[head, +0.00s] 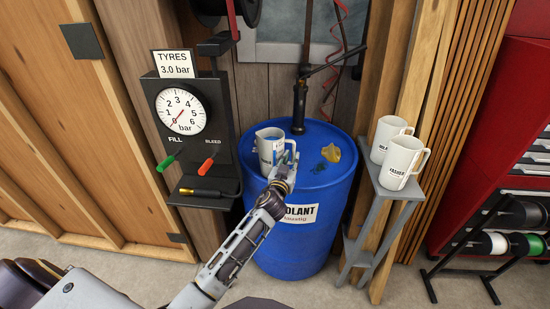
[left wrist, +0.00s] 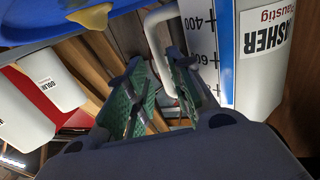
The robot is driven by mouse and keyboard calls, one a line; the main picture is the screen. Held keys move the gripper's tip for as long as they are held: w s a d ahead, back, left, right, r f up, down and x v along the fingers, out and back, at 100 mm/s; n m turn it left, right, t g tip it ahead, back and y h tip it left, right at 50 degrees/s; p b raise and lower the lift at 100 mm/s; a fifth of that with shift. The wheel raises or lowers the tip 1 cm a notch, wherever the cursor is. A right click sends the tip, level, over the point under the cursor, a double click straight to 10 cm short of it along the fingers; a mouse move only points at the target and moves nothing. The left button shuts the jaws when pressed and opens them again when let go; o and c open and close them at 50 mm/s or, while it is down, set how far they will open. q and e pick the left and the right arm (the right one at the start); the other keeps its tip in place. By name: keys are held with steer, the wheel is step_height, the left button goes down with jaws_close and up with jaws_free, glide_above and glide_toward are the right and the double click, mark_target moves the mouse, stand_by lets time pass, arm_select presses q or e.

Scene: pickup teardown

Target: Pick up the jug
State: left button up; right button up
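A pale jug (head: 270,146) with a spout stands on the blue drum (head: 318,196) in the head view. In the left wrist view the jug (left wrist: 262,75) is close on the right, with a blue scale strip and a label partly reading "ASHER". Its white handle (left wrist: 157,30) runs down between the fingers of my left gripper (left wrist: 163,80). The fingers are apart on either side of the handle; whether they touch it I cannot tell. In the head view my left gripper (head: 285,165) is at the jug's right side, covering part of it. My right gripper is not in view.
Two more pale jugs (head: 390,137) (head: 401,163) stand on a grey stand (head: 366,178) right of the drum. A tyre gauge panel (head: 185,120) is to the left.

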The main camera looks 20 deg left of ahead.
mark_target(293, 153)
arm_select(q)
steer(key=shift+w+a+r, duration=0.1)
steer(key=shift+w, duration=0.5)
steer(key=shift+w+a+p, duration=0.15)
steer(key=shift+w+p, duration=0.15)
steer(key=shift+w, duration=1.45)
steer(key=shift+c, duration=1)
jaws_close()
steer(key=shift+w+r, duration=0.1)
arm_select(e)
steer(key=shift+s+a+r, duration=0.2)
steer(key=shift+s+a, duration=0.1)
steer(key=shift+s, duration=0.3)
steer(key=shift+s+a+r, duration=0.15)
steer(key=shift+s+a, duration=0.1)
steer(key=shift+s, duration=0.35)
